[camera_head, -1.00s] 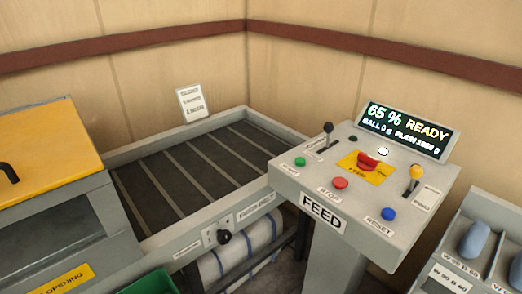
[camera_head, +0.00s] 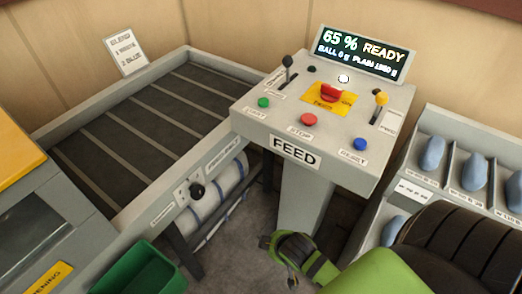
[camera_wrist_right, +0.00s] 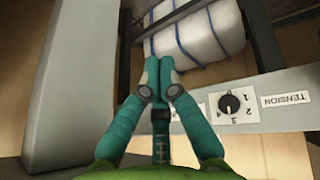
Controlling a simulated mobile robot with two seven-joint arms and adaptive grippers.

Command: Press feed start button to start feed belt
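The feed console (camera_head: 240,113) stands on a pedestal, marked FEED on its front. The green start button (camera_head: 263,103) is on its left front, with a red stop button (camera_head: 309,118) and a blue reset button (camera_head: 360,144) to the right. The display (camera_head: 358,52) reads 65 % READY. The feed belt (camera_head: 150,120) lies to the left of the console. My right gripper (camera_head: 284,248) is low in front of the console, below its top and apart from the buttons. In the right wrist view its fingertips (camera_wrist_right: 160,66) are together and empty. My left gripper is out of view.
Levers (camera_head: 287,62) and a red knob (camera_head: 329,92) rise from the console top. A tension dial (camera_wrist_right: 230,103) is on the belt frame. A strapped white roll (camera_head: 212,196) hangs beneath. A green bin (camera_head: 140,275) is lower left, a compartment rack (camera_head: 445,145) right.

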